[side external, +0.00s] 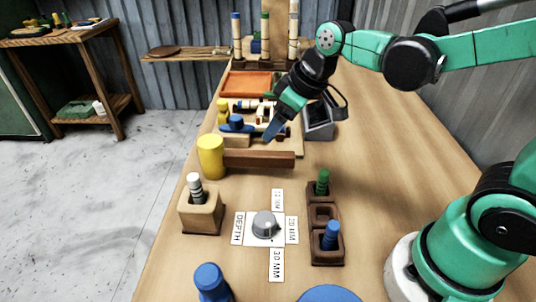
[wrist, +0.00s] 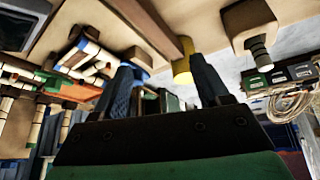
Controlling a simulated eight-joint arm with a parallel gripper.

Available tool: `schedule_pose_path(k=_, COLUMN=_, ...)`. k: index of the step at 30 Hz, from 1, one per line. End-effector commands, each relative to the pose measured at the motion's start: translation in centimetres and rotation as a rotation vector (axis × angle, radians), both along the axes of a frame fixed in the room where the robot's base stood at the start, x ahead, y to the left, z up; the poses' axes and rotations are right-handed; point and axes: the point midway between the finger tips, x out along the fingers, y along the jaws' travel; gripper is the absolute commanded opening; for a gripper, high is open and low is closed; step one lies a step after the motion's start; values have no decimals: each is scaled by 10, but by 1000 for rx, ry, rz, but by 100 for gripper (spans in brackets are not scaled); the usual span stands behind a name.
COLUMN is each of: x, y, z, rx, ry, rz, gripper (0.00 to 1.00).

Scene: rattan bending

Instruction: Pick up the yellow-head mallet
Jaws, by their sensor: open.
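The yellow-head mallet (side external: 210,156) is on the bench, its cylindrical yellow head at the left and its brown wooden handle (side external: 262,159) pointing right. In the wrist view its yellow head (wrist: 183,64) shows between my fingers, with the handle (wrist: 146,26) running up and left from it. My gripper (side external: 269,134) is open and empty. In the side view its tips appear just above or behind the handle, apart from it; the exact gap cannot be told. In the wrist view my gripper's fingers (wrist: 165,80) spread at either side of the head.
A block with a striped peg (side external: 200,211) stands in front of the mallet. A depth dial (side external: 265,225) and a holder with green and blue pegs (side external: 324,216) are nearer. Behind are an orange tray (side external: 247,84), a grey bin (side external: 319,122) and several mallets and rods.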

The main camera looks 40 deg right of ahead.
Motion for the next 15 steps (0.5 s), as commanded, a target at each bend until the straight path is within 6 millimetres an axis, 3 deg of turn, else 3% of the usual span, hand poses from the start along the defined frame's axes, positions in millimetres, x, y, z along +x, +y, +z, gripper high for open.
schedule_pose_path(k=6, x=43, y=14, z=-32, rx=-9, ry=65, rz=260, gripper=68)
schedule_pose_path(k=15, x=62, y=23, z=-61, rx=-6, ry=87, rz=423, gripper=68)
